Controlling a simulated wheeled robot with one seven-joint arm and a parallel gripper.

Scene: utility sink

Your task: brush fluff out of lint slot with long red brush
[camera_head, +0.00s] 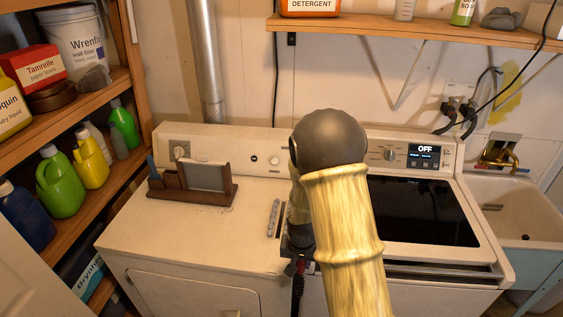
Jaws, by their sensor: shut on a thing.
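My gripper (297,250) is at the front edge of the left white machine's top, partly hidden by my arm. It is shut on the long red brush (300,266); only a small red part shows, with a dark length hanging below it in front of the machine. A narrow slot (273,218) with grey fluff along it lies in the machine top, just left of and behind my gripper. The brush is apart from the slot. The fingers are too small and shaded to see clearly.
A dark wooden holder (192,188) with a grey framed panel stands on the left of the white top (160,225), crumbs beside it. A machine with a dark glass top (420,210) is right, then a sink (520,215). Shelves (75,225) with bottles stand left.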

